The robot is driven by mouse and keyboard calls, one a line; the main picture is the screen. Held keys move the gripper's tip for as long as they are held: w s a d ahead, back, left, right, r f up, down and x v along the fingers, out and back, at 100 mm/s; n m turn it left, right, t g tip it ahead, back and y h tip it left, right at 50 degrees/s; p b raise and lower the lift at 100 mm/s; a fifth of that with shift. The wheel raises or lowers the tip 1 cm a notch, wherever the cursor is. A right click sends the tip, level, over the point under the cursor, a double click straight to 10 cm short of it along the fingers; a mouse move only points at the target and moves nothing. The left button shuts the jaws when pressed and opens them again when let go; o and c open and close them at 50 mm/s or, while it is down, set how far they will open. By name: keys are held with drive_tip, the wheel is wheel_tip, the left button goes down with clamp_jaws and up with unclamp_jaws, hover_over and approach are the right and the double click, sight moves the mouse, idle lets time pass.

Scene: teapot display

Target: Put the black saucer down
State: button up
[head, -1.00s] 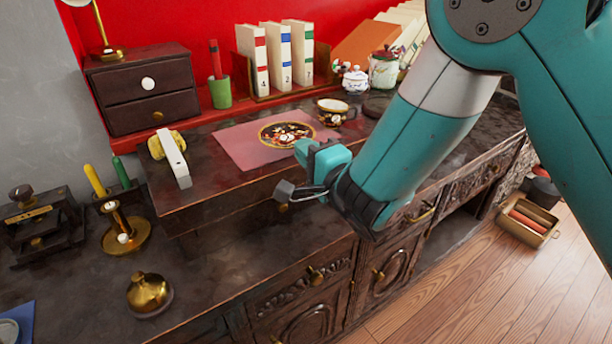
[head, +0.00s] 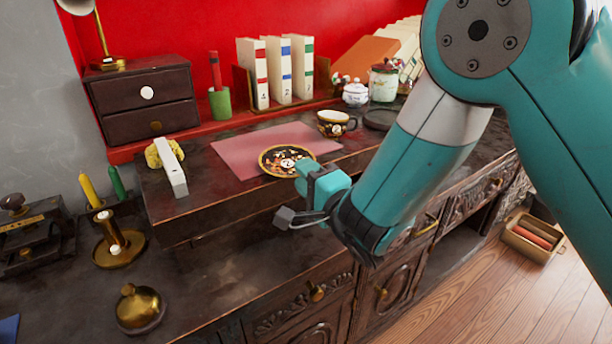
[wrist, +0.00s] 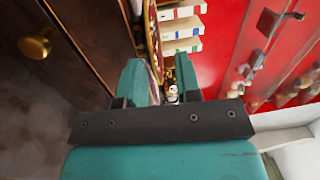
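The black saucer (head: 287,160), with a floral pattern and gold rim, shows in the head view over the front part of the pink mat (head: 240,152). My gripper (head: 306,178) is at the saucer's near right edge and shut on it. In the wrist view the saucer (wrist: 154,42) is seen edge-on, running between the two fingers of my gripper (wrist: 163,78). The saucer looks roughly level. I cannot tell whether its underside touches the mat or hangs just above it.
A black patterned cup (head: 336,124) stands behind the saucer, near a dark round dish (head: 380,118). A white block (head: 172,168) lies left of the mat. Binders (head: 278,72) stand at the back. The raised shelf's front edge (head: 230,213) is close to my gripper.

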drive_tip(key=r+p+v, duration=0.1)
drive_tip(key=p+v, duration=0.7)
drive_tip(key=v, duration=0.3)
drive_tip(key=shift+s+d+f, duration=0.15)
drive_tip(key=shift+s+d, duration=0.15)
drive_tip(key=shift+s, duration=0.05)
